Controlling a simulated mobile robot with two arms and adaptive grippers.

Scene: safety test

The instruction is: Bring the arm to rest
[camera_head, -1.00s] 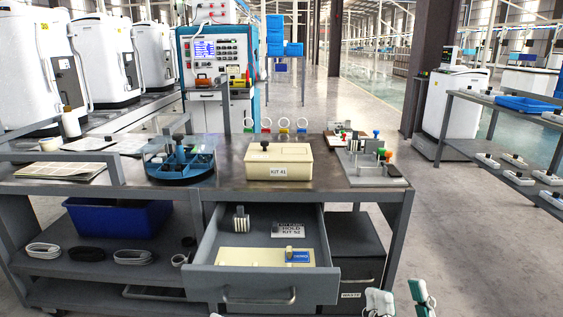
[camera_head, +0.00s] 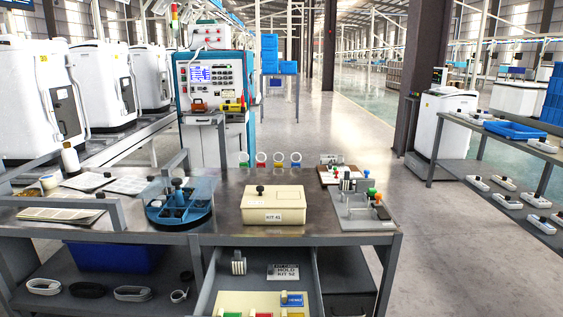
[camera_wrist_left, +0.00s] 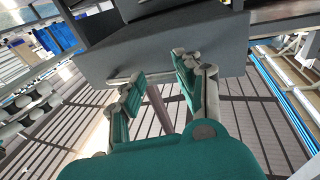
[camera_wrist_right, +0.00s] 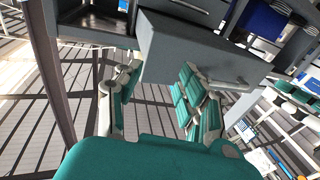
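Neither of my grippers shows in the head view now. In the left wrist view my left gripper (camera_wrist_left: 158,84) is open with nothing between its fingers; a grey drawer front (camera_wrist_left: 210,52) with a bar handle lies beyond the fingertips. I cannot tell whether a finger touches the handle. In the right wrist view my right gripper (camera_wrist_right: 157,88) is open and empty, with a grey drawer front (camera_wrist_right: 185,50) and its handle beyond it. In the head view the drawer (camera_head: 213,285) under the workbench (camera_head: 225,222) stands open.
The drawer holds a card (camera_head: 283,272) and a cream tray (camera_head: 240,298) with coloured tags. On the bench are a cream kit box (camera_head: 275,205), a blue round organiser (camera_head: 160,214) and a grey fixture (camera_head: 350,218). A side shelf (camera_head: 470,123) stands right; the floor between is clear.

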